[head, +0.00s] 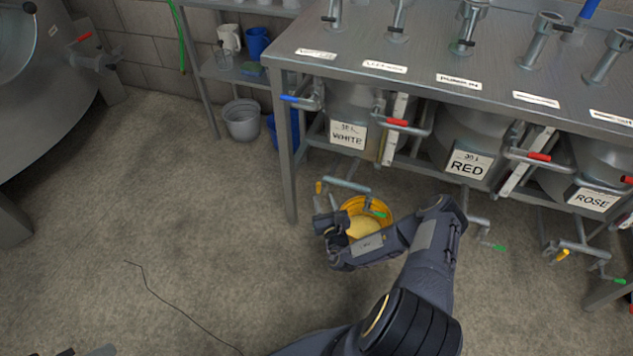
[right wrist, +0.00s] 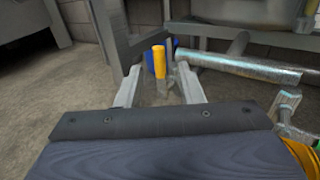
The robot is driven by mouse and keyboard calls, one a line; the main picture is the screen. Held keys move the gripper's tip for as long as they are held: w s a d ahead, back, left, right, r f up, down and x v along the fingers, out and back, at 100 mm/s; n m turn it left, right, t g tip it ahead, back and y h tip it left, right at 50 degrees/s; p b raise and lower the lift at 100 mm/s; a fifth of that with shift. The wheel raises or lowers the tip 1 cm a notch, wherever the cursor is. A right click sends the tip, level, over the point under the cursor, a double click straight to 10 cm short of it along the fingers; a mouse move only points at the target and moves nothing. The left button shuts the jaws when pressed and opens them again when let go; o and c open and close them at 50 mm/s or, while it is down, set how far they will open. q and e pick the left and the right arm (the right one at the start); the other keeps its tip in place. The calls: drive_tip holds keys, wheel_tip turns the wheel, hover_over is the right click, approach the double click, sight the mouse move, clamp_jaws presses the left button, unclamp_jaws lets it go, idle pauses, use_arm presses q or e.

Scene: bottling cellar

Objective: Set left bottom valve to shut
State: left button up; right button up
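The left bottom valve sits low under the tank labelled WHITE (head: 348,134); its yellow handle (head: 319,187) is at the left end of a metal pipe (head: 347,185). A green-handled valve (head: 378,213) is to its right. My right gripper (head: 320,207) is open just below the yellow handle in the head view. In the right wrist view, the yellow handle (right wrist: 158,58) stands upright between the two open fingers, with gaps on both sides. A sliver of what may be my left gripper shows at the bottom left edge of the head view; its fingers cannot be made out.
A yellow bucket (head: 383,204) stands beside my right gripper, under the pipe. The steel bench leg (head: 284,150) is close behind. A grey bucket (head: 241,119) and a blue bucket (head: 272,131) stand further back. A thin dark cable (head: 165,302) lies on otherwise clear floor at left.

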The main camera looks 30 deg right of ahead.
sight(319, 187)
drive_tip(key=b+x, duration=0.2)
drive_tip(key=x, duration=0.4)
drive_tip(key=shift+f, duration=0.1)
drive_tip(key=shift+w+d+b, duration=0.1)
drive_tip(key=shift+w+b, duration=0.2)
drive_tip(key=shift+w, duration=0.4)
clamp_jaws()
